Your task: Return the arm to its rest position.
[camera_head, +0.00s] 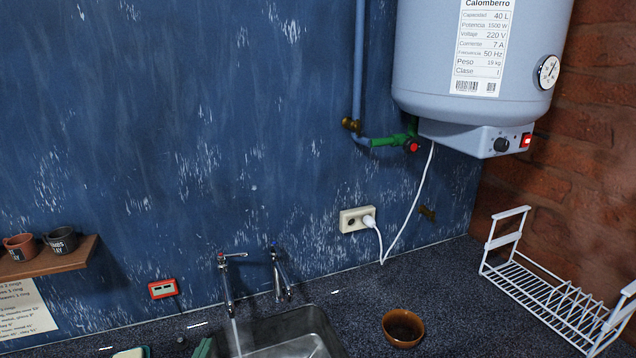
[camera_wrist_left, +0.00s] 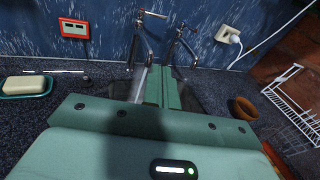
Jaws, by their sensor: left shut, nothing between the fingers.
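My left gripper (camera_head: 204,347) shows only as a small green tip at the bottom edge of the head view, beside the left rim of the sink. In the left wrist view its two green fingers (camera_wrist_left: 163,88) are pressed together with nothing between them, pointing toward the taps and above the sink. The rest of my left arm is out of the head view. My right gripper is in neither view.
Two taps (camera_head: 229,285) stand behind the metal sink (camera_head: 325,325); water runs from the left one. A soap dish (camera_wrist_left: 28,86) lies left, a brown bowl (camera_head: 403,327) right, then a white rack (camera_head: 560,305). A boiler (camera_head: 480,70) hangs above; a cup shelf (camera_head: 60,262) is left.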

